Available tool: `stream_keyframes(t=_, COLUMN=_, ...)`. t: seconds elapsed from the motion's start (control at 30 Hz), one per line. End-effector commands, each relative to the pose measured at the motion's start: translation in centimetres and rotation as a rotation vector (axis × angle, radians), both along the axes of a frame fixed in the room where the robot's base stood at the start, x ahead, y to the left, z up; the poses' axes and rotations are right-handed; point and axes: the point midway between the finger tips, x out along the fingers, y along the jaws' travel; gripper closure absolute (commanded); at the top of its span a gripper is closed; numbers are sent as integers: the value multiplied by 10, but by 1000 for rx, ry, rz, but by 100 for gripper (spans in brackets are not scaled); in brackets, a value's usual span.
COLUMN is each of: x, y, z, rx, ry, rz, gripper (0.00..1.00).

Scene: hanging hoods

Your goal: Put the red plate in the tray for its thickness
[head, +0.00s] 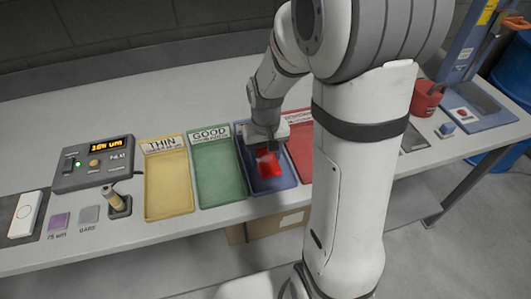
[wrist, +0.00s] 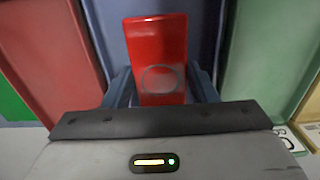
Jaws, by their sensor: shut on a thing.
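The red plate (head: 269,165) is held by my gripper (head: 266,150) over the blue tray (head: 287,181), between the green and red trays. In the wrist view the red plate (wrist: 156,58) stands between the two fingers of my gripper (wrist: 160,88), which are shut on it. A round grey ring mark shows on its face. The blue tray also shows behind the plate in the wrist view (wrist: 205,35). I cannot tell whether the plate touches the tray floor. The yellow tray (head: 168,185) is labelled THIN and the green tray (head: 218,172) GOOD. The blue tray's label is hidden by my arm.
A gauge box (head: 95,163) reads what looks like 106 um, with a probe (head: 118,202) in a stand before it. A red tray (head: 300,150) lies right of the blue one, partly behind my arm. A red cup (head: 427,98) stands at the right.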

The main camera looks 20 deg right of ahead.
Motion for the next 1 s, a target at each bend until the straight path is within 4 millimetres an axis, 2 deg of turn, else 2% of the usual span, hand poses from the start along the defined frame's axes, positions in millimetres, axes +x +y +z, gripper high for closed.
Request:
stream_keyframes(t=0.37, x=0, y=0, z=-8, rx=0, ry=0, rz=1, gripper=75)
stream_keyframes(t=0.4, x=0, y=0, z=-8, rx=0, ry=0, rz=1, gripper=46)
stream_keyframes(t=0.7, x=0, y=1, z=-8, rx=0, ry=0, rz=1, gripper=22)
stream_keyframes(t=1.0, x=0, y=1, z=-2, rx=0, ry=-2, rz=2, gripper=22)
